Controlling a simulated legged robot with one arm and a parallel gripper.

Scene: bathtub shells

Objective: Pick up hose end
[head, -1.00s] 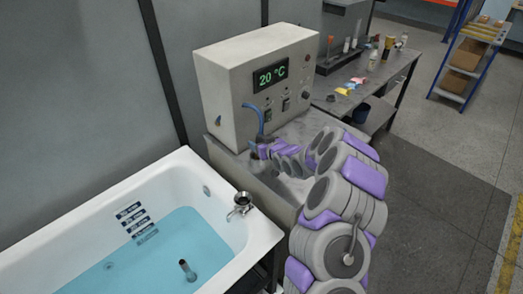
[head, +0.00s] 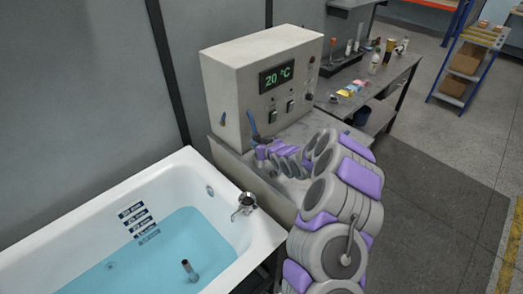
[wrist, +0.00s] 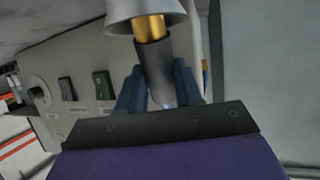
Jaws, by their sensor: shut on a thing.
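The hose end is a dark grey sleeve (wrist: 155,68) with a brass-coloured part and a grey bell-shaped piece at the top edge of the wrist view. My gripper (wrist: 160,88) has its two blue fingers on either side of the dark sleeve, shut on it. In the head view my gripper (head: 263,153) is small, in front of the beige control box. My gripper hides most of the hose end there.
The beige control box (head: 236,84) with a "20 °C" display stands on a metal bench (head: 232,160), close behind my gripper. A white bathtub (head: 268,228) with blue water is at lower left. A cluttered workbench (head: 385,93) stands behind at right.

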